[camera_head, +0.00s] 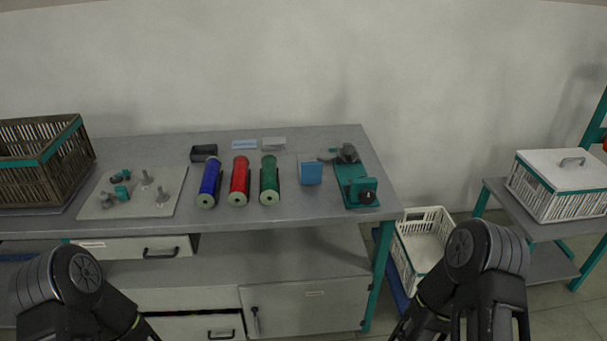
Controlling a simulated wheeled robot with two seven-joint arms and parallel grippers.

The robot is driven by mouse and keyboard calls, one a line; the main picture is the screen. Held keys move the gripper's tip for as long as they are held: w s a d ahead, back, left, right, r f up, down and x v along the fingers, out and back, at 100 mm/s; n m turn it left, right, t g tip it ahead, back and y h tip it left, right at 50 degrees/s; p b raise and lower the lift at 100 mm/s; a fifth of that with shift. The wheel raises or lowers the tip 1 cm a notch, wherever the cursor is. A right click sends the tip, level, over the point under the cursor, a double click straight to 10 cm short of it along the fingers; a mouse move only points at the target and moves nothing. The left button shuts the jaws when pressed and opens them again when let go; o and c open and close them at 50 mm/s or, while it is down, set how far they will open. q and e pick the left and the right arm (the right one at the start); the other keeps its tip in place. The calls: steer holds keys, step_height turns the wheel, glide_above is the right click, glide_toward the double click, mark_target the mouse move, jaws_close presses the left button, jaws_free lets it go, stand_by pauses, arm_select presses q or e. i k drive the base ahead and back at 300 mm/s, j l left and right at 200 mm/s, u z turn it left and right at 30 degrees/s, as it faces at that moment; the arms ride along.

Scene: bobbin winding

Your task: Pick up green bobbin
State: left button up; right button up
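The green bobbin (270,180) lies on the grey table, the rightmost of three bobbins in a row, with its round pale end facing me. The red bobbin (240,182) lies just left of it and the blue bobbin (209,184) left of that. My two dark arms show at the bottom left and bottom right, in front of and below the table. The left gripper is below the picture's edge. At the right arm's lower end, dark finger-like parts are cut off by the bottom edge, so the gripper's state does not show. Neither arm touches a bobbin.
A teal winding device (356,186) and a blue box (311,172) stand right of the green bobbin. A grey plate (128,207) with pegs and a slatted crate (40,160) are at left. A small black tray (203,152) sits behind. The table's front strip (270,217) is clear.

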mark_target(269, 196)
steer(key=i+l, duration=0.45)
steer(key=i, duration=0.15)
steer(key=i+l, duration=0.5)
steer(key=i, duration=0.15)
steer(key=j+u, duration=0.3)
steer(key=j, duration=0.7)
steer(key=j+u, duration=0.3)
steer(key=j, duration=0.7)
